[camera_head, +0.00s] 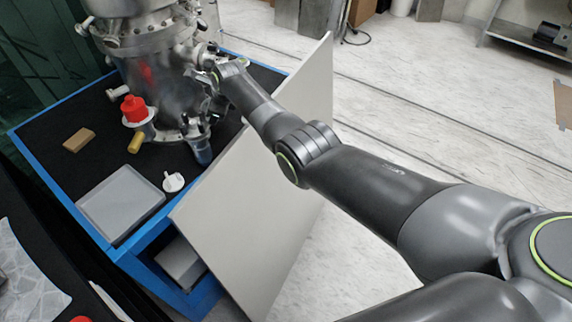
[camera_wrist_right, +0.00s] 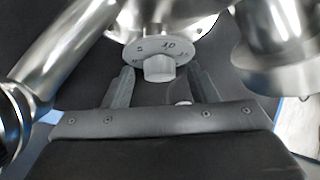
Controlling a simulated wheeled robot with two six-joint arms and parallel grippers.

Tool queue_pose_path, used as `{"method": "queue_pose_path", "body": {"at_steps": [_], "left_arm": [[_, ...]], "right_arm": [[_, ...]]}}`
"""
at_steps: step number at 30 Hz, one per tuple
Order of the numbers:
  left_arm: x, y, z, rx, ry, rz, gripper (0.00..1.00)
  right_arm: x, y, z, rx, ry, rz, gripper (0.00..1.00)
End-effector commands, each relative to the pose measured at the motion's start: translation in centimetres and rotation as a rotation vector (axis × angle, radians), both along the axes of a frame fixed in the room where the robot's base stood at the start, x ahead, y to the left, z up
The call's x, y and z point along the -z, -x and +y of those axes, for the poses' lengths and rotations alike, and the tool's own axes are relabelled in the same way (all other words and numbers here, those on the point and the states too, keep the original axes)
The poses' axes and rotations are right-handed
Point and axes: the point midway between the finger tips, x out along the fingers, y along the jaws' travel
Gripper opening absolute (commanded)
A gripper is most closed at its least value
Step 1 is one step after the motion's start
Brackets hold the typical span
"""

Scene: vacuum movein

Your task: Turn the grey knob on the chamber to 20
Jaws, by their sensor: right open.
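The grey knob (camera_wrist_right: 159,68) shows in the right wrist view, below a round dial plate (camera_wrist_right: 160,47) with numbers, of which 10 is readable near the middle. The knob is on the metal chamber (camera_head: 160,62), which stands on the blue-framed table in the head view. My right gripper (camera_wrist_right: 164,86) is open, with one finger to the left and one to the right of the knob, apart from it. In the head view my right gripper (camera_head: 208,80) is at the chamber's right side, and the knob cannot be made out there. My left gripper is not in view.
Metal pipes (camera_wrist_right: 65,60) flank the knob on both sides. On the table (camera_head: 42,165) are a grey tray (camera_head: 120,203), a brown block (camera_head: 79,140) and a white round part (camera_head: 173,182). A red cap (camera_head: 134,108) is on the chamber. A light panel (camera_head: 255,190) leans at the table's right side.

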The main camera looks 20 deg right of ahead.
Motion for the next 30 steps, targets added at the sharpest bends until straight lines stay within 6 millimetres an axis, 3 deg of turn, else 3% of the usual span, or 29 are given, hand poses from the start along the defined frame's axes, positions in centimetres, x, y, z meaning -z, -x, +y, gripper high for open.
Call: {"method": "queue_pose_path", "body": {"at_steps": [4,12,13,15,30], "left_arm": [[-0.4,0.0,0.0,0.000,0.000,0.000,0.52],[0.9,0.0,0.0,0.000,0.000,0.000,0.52],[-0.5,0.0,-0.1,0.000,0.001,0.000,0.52],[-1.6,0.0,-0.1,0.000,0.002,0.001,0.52],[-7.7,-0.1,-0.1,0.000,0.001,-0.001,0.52]], "right_arm": [[0.1,0.2,0.2,-0.034,0.055,-0.071,0.52],[0.6,0.5,0.2,-0.112,0.193,-0.242,0.52],[-0.6,0.6,0.2,-0.110,0.190,-0.239,0.52],[-1.1,0.9,0.1,-0.109,0.189,-0.235,0.52],[-3.5,3.3,-0.4,-0.108,0.188,-0.233,0.52]]}}
